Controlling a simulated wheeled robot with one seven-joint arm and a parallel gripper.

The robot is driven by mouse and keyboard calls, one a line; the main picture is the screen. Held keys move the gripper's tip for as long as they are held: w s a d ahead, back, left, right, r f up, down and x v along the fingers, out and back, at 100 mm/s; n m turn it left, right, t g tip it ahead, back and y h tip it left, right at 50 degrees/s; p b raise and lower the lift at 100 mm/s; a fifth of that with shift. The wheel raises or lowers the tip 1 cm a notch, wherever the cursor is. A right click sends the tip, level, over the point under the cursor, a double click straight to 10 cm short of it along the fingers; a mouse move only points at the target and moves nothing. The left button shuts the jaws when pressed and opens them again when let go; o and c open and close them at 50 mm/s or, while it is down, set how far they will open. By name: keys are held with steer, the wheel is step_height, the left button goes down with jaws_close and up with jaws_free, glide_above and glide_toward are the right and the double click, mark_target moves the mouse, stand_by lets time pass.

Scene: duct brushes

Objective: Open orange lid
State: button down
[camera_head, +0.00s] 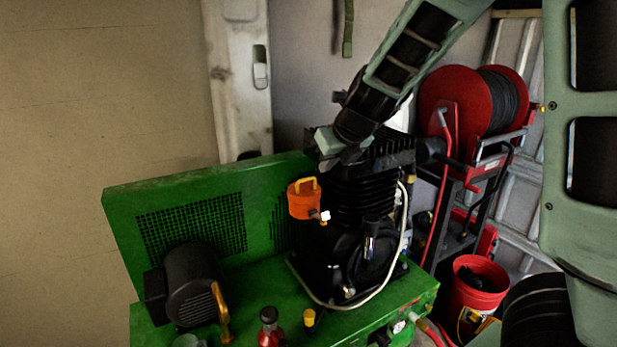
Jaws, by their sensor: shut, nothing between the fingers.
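The orange lid (302,201) is a short round cap with a yellow loop handle on top. It sits at the left side of the black finned compressor (362,200) on the green machine, and it looks closed. My gripper (334,160) is shut and empty, just above and to the right of the lid, beside the top of the black fins. It appears apart from the handle, though the depth between them is hard to judge. The fingertips are small and dark against the compressor, and what lies under the lid is hidden.
A green mesh guard (190,225) stands behind the lid. A black motor (190,285) is at lower left. A red hose reel (460,105) and a red bucket (478,285) stand at right.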

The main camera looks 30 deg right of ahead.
mark_target(310, 190)
steer(key=shift+m, duration=0.3)
steer(key=b+x, duration=0.1)
steer(key=x, duration=0.2)
steer(key=b+x, duration=0.2)
steer(key=x, duration=0.1)
steer(key=b+x, duration=0.2)
steer(key=x, duration=0.2)
steer(key=shift+w+d+r, duration=0.1)
steer(key=shift+w+d, duration=0.05)
steer(key=shift+d, duration=0.15)
steer(key=shift+d+r, duration=0.1)
steer(key=shift+r, duration=0.1)
steer(key=shift+r+p, duration=0.15)
steer(key=shift+p, duration=0.45)
steer(key=shift+w+g+p, duration=0.1)
steer(key=shift+g+p, duration=0.2)
